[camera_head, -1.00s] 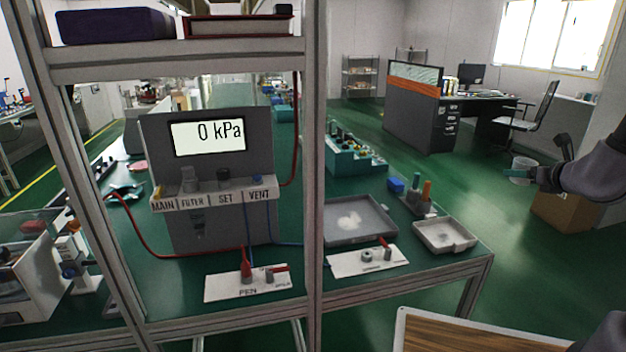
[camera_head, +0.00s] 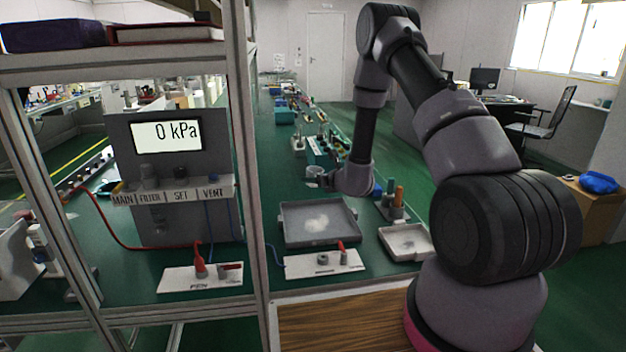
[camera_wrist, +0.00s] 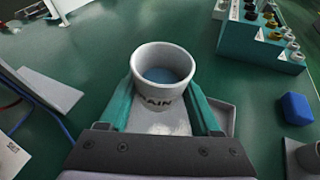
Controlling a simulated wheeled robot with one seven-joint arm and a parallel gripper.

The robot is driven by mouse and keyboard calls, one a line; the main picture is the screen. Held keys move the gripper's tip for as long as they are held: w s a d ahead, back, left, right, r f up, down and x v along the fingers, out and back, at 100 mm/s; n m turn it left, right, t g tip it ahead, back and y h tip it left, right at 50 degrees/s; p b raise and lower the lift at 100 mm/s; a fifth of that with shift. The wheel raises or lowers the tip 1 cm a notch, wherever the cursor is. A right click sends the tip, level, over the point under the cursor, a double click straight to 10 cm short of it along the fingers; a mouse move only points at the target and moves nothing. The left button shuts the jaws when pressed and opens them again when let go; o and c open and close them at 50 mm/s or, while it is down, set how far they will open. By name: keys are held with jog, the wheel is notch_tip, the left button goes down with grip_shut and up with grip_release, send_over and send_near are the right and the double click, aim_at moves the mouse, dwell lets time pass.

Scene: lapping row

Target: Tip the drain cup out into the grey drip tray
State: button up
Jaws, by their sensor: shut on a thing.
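The drain cup (camera_wrist: 162,80) is a pale grey round cup, with dark lettering partly showing on its front. Blue-grey liquid shows inside it. My gripper (camera_wrist: 162,98) has its teal fingers shut on either side of the cup, which looks about upright. In the head view the cup (camera_head: 314,172) and gripper (camera_head: 326,180) are small, above the bench around the far edge of the grey drip tray (camera_head: 290,238). The tray is dark grey and shallow with a pale patch inside. Its right part shows under the fingers in the wrist view (camera_wrist: 226,118).
A smaller light tray (camera_head: 405,241) lies to the right. A blue block (camera_wrist: 296,108) and a teal rack (camera_wrist: 250,38) stand near the cup. A gauge console (camera_head: 165,215) reading 0 kPa and a frame post (camera_head: 243,150) are left. A valve plate (camera_head: 325,262) lies in front.

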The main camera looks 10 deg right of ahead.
jog(key=shift+a+f+m+t+y, duration=0.1)
jog(key=shift+f+m+t+y, duration=0.25)
jog(key=shift+f+m, duration=0.3)
notch_tip(320, 180, down, 4)
jog(key=m+t+y, duration=0.1)
jog(key=m, duration=0.2)
jog(key=m+t+y, duration=0.1)
jog(key=m+t, duration=0.1)
jog(key=m, duration=0.2)
jog(key=m+t+y, duration=0.1)
jog(key=m+t, duration=0.1)
jog(key=m, duration=0.1)
jog(key=shift+a+r+m, duration=0.15)
jog(key=shift+r+m, duration=0.05)
jog(key=shift+m, duration=0.15)
